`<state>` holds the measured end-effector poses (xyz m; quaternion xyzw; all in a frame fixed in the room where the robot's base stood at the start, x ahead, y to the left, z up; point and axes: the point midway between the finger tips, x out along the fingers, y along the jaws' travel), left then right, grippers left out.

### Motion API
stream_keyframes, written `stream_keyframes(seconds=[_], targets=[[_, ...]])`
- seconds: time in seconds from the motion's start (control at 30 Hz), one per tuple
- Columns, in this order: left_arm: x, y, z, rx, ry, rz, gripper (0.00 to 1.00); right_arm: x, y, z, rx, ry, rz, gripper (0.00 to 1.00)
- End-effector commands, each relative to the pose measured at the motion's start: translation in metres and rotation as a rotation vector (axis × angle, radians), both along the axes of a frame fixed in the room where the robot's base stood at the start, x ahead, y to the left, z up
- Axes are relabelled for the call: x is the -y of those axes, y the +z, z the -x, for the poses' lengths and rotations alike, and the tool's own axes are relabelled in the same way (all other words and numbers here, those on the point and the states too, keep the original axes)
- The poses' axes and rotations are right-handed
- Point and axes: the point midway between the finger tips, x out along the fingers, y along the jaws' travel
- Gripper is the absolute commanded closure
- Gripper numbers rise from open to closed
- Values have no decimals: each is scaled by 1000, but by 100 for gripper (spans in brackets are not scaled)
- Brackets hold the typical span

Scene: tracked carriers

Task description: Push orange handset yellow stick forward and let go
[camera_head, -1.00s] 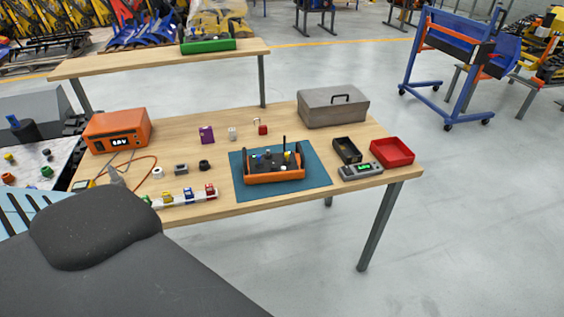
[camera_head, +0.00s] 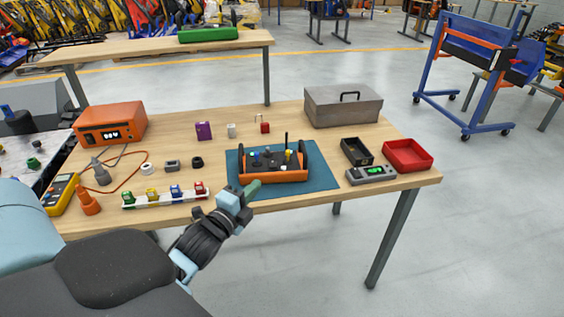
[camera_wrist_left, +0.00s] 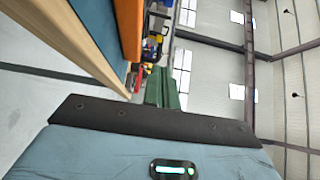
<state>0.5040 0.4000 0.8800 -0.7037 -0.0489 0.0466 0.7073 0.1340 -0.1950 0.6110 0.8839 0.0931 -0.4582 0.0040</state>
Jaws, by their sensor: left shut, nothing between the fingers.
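The orange handset (camera_head: 285,177) lies on a blue-green mat (camera_head: 318,172) near the front of the wooden table. Its dark top carries small sticks, one with a yellow top (camera_head: 289,154), plus a blue and a white one and a tall black antenna. My left gripper (camera_head: 254,188) has green fingertips, closed together and empty, in front of the handset's left front edge. They look apart from the yellow stick; contact with the handset cannot be told. The left wrist view shows the green fingers (camera_wrist_left: 163,88) together, with the orange handset side (camera_wrist_left: 131,28) beside them. My right gripper is out of view.
A black tray (camera_head: 344,158), a red tray (camera_head: 430,167) and a grey meter (camera_head: 352,175) stand right of the mat. A white rail (camera_head: 147,203) with coloured blocks lies left. A grey toolbox (camera_head: 312,115) is behind.

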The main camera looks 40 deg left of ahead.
Motion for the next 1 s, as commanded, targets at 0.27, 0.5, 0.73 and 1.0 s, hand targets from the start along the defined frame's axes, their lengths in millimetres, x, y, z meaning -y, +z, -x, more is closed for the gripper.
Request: stream_keyframes(seconds=[0.27, 0.5, 0.73, 1.0], targets=[[0, 0, -4, 0, -1, 4, 100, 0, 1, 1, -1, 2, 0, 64], [-4, 1, -35, 1, 0, 5, 100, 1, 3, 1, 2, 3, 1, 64], [-10, 0, -75, -1, 0, 7, 100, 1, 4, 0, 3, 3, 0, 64], [-15, 0, -117, 0, 0, 6, 100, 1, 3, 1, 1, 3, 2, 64]])
